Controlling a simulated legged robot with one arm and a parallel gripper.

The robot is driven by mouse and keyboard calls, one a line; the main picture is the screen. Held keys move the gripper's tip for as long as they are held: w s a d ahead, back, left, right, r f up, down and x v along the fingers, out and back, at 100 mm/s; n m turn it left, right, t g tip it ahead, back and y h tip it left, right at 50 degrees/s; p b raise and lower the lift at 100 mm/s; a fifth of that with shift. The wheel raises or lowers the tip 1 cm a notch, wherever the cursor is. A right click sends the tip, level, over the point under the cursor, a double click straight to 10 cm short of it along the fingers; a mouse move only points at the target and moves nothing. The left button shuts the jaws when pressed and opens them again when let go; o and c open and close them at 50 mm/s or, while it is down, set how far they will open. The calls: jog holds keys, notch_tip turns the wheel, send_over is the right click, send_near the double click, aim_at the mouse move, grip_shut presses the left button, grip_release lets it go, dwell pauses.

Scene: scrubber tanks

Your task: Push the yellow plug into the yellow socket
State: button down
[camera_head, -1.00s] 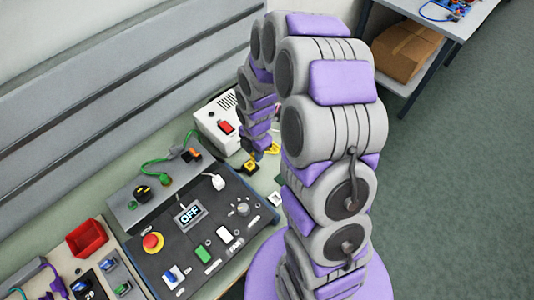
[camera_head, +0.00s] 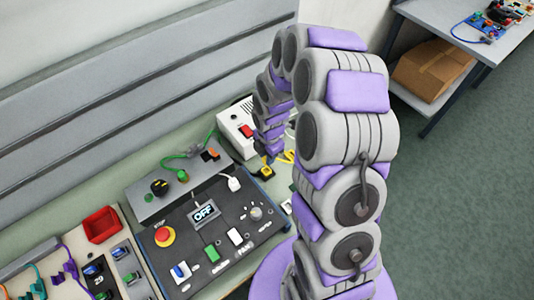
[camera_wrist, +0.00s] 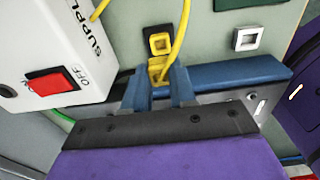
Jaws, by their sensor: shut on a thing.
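My gripper (camera_wrist: 160,92) is shut on the yellow plug (camera_wrist: 156,68), which shows between the blue fingertips in the wrist view. A yellow cable (camera_wrist: 181,30) runs up from the plug. The yellow socket (camera_wrist: 160,43), a square block with a dark upper part, sits just beyond the plug in the wrist view. Plug and socket look very close; I cannot tell whether they touch. In the head view the yellow socket (camera_head: 264,172) lies below my gripper, and the yellow cable (camera_head: 286,156) shows to its right. My arm hides much of the plug there.
A white supply box (camera_wrist: 62,55) with a red switch (camera_wrist: 52,82) stands left of my gripper. A white square socket (camera_wrist: 247,39) is on the right. The dark control panel (camera_head: 215,230) with an OFF display (camera_head: 204,212) is nearby. A blue-edged bar (camera_wrist: 230,72) lies beside the fingers.

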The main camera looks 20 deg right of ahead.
jog(key=shift+f, duration=1.95)
jog(key=shift+f, duration=0.35)
jog(key=shift+f, duration=0.35)
jog(key=shift+f, duration=0.2)
jog(key=c, duration=0.8)
grip_release()
jog(key=shift+c, duration=0.2)
jog(key=shift+o, duration=0.3)
jog(key=o, duration=0.4)
